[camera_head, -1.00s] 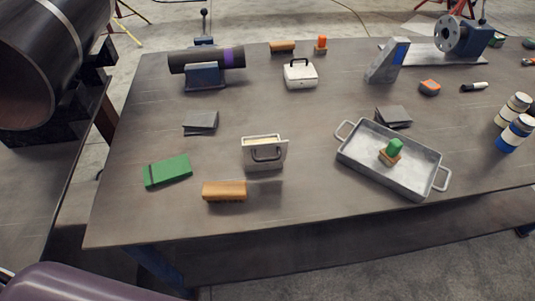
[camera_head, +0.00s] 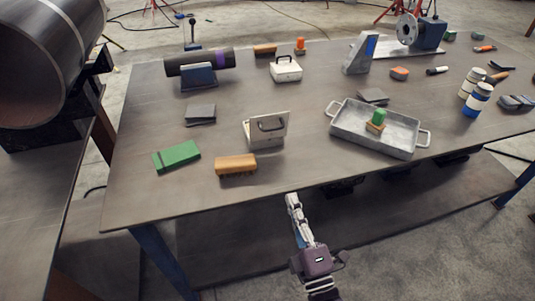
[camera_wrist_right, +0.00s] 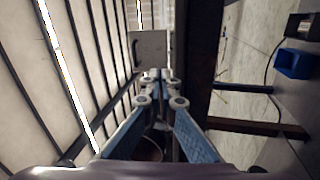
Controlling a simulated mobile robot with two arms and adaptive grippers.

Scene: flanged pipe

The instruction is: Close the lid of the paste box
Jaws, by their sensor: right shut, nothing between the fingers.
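The paste box (camera_head: 262,141) is a small pale box near the front middle of the table. Its lid (camera_head: 270,127) stands raised, and its dark handle faces me. My right gripper (camera_head: 292,200) is in front of the table's near edge, below and to the right of the box in the head view. It points toward the table, apart from the box. Its fingers (camera_wrist_right: 156,76) are together and empty in the right wrist view. My left gripper is in neither view.
A wooden brush (camera_head: 235,163) lies just left of and nearer than the box, with a green case (camera_head: 177,156) further left. A metal tray (camera_head: 345,137) stands to the right. A second white box (camera_head: 286,72) is farther back, shut.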

